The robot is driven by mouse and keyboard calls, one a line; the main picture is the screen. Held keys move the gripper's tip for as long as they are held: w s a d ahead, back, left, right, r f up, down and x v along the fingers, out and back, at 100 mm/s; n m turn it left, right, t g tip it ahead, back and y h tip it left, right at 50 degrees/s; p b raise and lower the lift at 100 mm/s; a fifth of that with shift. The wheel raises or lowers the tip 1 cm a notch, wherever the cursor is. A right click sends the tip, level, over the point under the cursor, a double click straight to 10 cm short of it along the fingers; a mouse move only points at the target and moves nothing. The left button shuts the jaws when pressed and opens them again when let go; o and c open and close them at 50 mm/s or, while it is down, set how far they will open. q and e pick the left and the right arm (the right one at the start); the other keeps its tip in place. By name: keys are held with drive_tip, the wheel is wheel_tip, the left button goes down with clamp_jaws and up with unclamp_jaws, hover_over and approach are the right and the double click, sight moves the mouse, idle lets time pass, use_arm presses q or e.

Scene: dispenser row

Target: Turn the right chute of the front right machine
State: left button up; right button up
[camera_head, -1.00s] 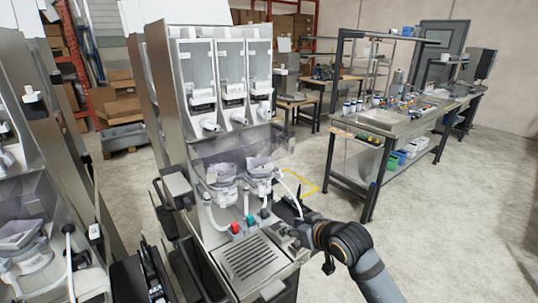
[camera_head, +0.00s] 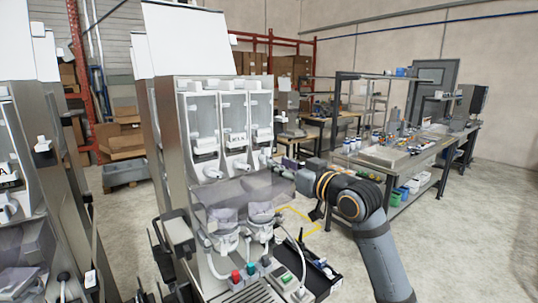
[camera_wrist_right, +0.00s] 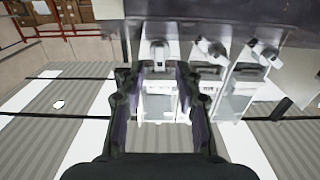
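The front right machine (camera_head: 167,140) is a steel dispenser with three clear canisters and a white chute under each. The left chute (camera_head: 212,173) and middle chute (camera_head: 238,168) are unobstructed. The right chute is partly covered by my right gripper (camera_head: 275,163) in the head view. In the right wrist view, which looks upside down, the right chute (camera_wrist_right: 158,55) lies between the tips of my right gripper (camera_wrist_right: 160,70). The fingers stand apart on either side of it; I cannot tell whether they touch it. My left gripper is not in view.
Another machine (camera_head: 40,130) stands close on the left. A workbench (camera_head: 400,155) is at the back right.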

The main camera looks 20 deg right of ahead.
sight(266, 156)
drive_tip(key=p+x, duration=0.1)
drive_tip(key=x, duration=0.5)
drive_tip(key=shift+p, duration=0.35)
clamp_jaws()
